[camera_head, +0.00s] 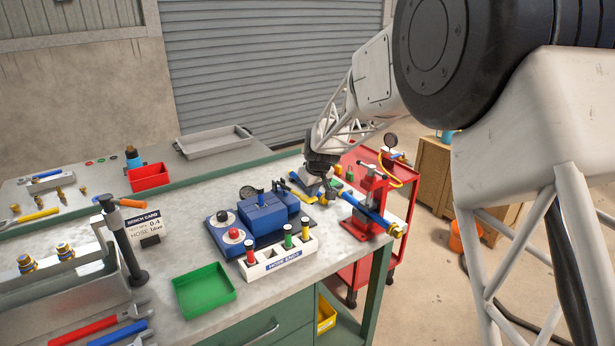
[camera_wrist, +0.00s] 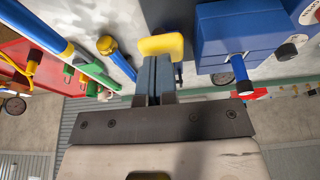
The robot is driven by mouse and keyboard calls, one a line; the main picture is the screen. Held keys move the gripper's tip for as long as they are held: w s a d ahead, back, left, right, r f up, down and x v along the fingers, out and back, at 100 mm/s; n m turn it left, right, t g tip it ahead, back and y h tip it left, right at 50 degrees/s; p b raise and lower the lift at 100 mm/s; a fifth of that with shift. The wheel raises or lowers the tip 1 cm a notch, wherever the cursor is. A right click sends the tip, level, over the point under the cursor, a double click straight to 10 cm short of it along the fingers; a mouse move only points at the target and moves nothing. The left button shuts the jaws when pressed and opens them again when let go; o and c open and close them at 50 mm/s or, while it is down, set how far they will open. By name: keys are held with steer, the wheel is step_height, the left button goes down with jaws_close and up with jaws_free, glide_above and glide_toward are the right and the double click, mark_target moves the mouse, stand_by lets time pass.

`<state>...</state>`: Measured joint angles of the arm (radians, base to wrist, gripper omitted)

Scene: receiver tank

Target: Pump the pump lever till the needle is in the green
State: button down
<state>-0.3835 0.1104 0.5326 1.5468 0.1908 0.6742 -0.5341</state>
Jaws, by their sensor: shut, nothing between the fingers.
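My gripper (camera_wrist: 157,68) is shut and empty, with its fingers pointing at a yellow grip (camera_wrist: 161,45), which looks like the end of the pump lever. The fingertips overlap this grip in the wrist view; I cannot tell whether they touch it. In the head view my gripper (camera_head: 322,178) is low over the bench's far right corner, between the blue unit (camera_head: 262,215) and the red vise (camera_head: 370,195). The arm's end and nearby parts hide most of the lever there. A dark round disc (camera_head: 248,192), possibly a gauge, stands behind the blue unit. I cannot read any needle or green band.
The red vise holds a blue pipe (camera_head: 358,207) close to the right of my gripper. A white hose-ends rack (camera_head: 279,259) and a green tray (camera_head: 204,290) stand in front. A red cart (camera_head: 345,262) is beyond the bench edge. Clear bench top lies left of the blue unit.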

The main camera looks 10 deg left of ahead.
steer(key=shift+s+d+f, duration=0.15)
steer(key=shift+s+f, duration=0.05)
steer(key=shift+f, duration=0.55)
steer(key=shift+s+d+f, duration=0.15)
steer(key=shift+s+f, duration=0.05)
steer(key=shift+f, duration=0.6)
steer(key=shift+r, duration=0.6)
steer(key=r, duration=0.3)
steer(key=shift+w+a+r, duration=0.15)
steer(key=shift+w+r, duration=0.1)
steer(key=shift+r, duration=0.05)
steer(key=s+d+v, duration=0.1)
steer(key=v, duration=0.9)
steer(key=shift+f, duration=0.2)
